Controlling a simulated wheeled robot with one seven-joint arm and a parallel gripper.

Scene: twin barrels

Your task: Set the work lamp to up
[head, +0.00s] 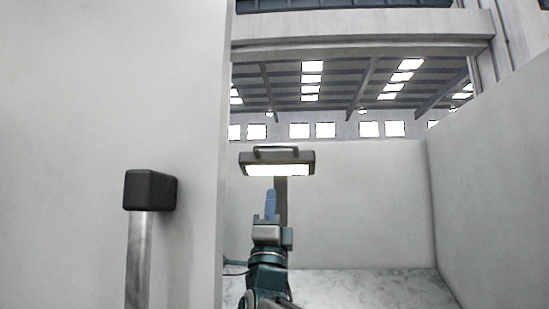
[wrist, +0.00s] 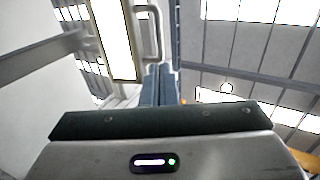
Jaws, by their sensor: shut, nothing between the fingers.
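The work lamp (head: 247,161) has a dark, flat head with a bright lit panel on its front-lower side. A dark post (head: 281,205) stands below it. A bar handle (head: 276,149) runs along the top of the head. In the wrist view the lit lamp head (wrist: 116,38) and its handle (wrist: 157,30) are at upper left of centre. My gripper (head: 271,192) points up in front of the post, its tips below the lamp head. Its blue fingers (wrist: 160,72) are together and empty, close to the handle's end in the wrist view; contact cannot be told.
A large pale wall panel (head: 110,90) fills the left, with a black-topped metal post (head: 150,190) before it. Pale walls (head: 360,200) stand behind and at the right. A marbled surface (head: 370,284) lies below, with open space right of the lamp.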

